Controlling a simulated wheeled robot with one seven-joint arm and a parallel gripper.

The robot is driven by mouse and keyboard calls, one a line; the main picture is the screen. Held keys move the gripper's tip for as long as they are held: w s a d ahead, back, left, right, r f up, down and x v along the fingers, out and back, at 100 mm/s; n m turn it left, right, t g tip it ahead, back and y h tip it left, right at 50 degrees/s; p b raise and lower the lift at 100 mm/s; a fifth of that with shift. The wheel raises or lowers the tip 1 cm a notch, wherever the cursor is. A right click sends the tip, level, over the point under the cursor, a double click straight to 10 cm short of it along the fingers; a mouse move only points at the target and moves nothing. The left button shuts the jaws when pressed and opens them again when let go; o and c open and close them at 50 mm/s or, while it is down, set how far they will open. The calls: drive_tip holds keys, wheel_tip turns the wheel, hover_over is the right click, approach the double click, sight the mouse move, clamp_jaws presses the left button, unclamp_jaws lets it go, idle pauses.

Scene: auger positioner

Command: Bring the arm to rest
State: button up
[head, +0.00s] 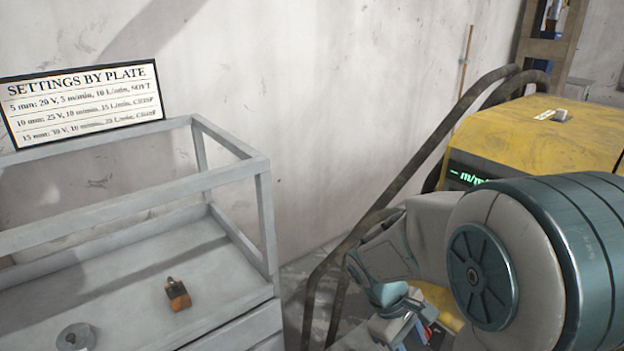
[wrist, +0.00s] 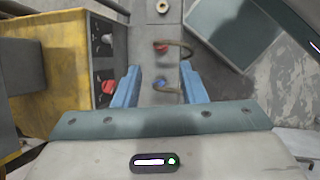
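My arm (head: 500,265) reaches in from the right of the head view, bent in front of the yellow machine. My gripper is at its lower end in the head view, partly cut off by the bottom edge and partly hidden by the arm. In the wrist view my gripper (wrist: 158,88) has its two blue fingers wide apart with nothing held between them.
The yellow machine (head: 545,135) has a lit green display (head: 466,176) and dark hoses (head: 440,140) beside it. A grey framed bench (head: 225,270) on the left holds an orange-brown block (head: 178,294) and a grey disc (head: 75,338). A settings sign (head: 82,102) stands behind the bench.

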drive_tip(key=s+a+r+m+t+y+p, duration=0.1)
drive_tip(key=s+a+r+m+t+y, duration=0.1)
drive_tip(key=r, duration=0.4)
drive_tip(key=s+a+r+m+t+y+p, duration=0.1)
drive_tip(key=s+r+m+t+y+p, duration=0.1)
drive_tip(key=r+m, duration=0.4)
drive_tip(key=s+y, duration=0.1)
drive_tip(key=s, duration=0.1)
drive_tip(key=shift+s+a+m+t, duration=0.3)
drive_tip(key=shift+a+t, duration=0.05)
drive_tip(key=shift+t, duration=0.05)
